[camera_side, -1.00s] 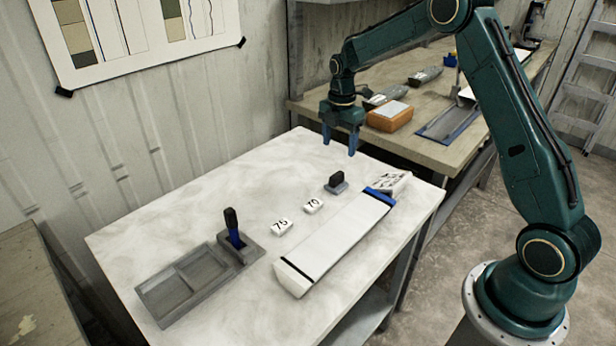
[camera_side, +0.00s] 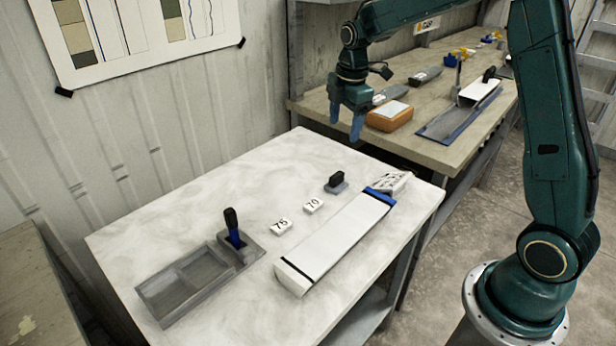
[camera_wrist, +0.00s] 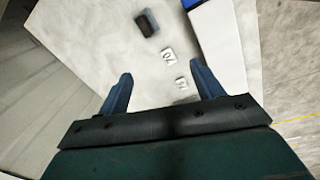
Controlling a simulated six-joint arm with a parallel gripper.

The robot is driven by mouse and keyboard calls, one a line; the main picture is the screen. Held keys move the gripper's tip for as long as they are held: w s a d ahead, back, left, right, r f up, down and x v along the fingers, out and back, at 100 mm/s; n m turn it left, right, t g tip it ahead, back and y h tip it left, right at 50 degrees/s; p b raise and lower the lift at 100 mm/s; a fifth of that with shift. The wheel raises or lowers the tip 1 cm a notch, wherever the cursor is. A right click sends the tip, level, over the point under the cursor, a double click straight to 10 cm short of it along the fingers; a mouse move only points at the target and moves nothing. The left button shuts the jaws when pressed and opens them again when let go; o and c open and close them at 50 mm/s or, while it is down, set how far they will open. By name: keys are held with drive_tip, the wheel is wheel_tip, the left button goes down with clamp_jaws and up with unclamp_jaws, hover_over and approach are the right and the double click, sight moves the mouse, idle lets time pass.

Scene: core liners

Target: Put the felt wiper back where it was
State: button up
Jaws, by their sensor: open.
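The felt wiper (camera_side: 336,183), which I take to be the small block with a black grip on a grey pad, sits on the pale table (camera_side: 200,205) near its back right part. It also shows in the wrist view as a dark block (camera_wrist: 147,23) near the top. My gripper (camera_side: 345,122) is open and empty, high above the table and well clear of the wiper. Its two blue fingers (camera_wrist: 161,72) stand apart in the wrist view with nothing held between them.
Number tiles 70 (camera_side: 313,206) and 75 (camera_side: 281,226) lie beside a long white core liner (camera_side: 335,245) with a blue end (camera_side: 380,195). A wooden bench (camera_side: 440,140) is behind.

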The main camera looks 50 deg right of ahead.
drive_tip(key=s+a+r+m+t, duration=0.1)
drive_tip(key=s+a+r+m, duration=0.25)
drive_tip(key=s, duration=0.25)
drive_tip(key=s+a+r+m+t, duration=0.1)
drive_tip(key=s+a+r+m, duration=0.2)
drive_tip(key=s, duration=0.4)
drive_tip(key=s+a+r+m+t, duration=0.1)
drive_tip(key=s+a+r+m, duration=0.15)
drive_tip(key=s+r, duration=0.3)
drive_tip(key=s+a+f+m+t, duration=0.1)
drive_tip(key=s+a+f+m, duration=0.1)
drive_tip(key=s+m, duration=0.3)
drive_tip(key=s, duration=0.4)
drive_tip(key=shift+s+m, duration=0.3)
drive_tip(key=shift+s, duration=0.1)
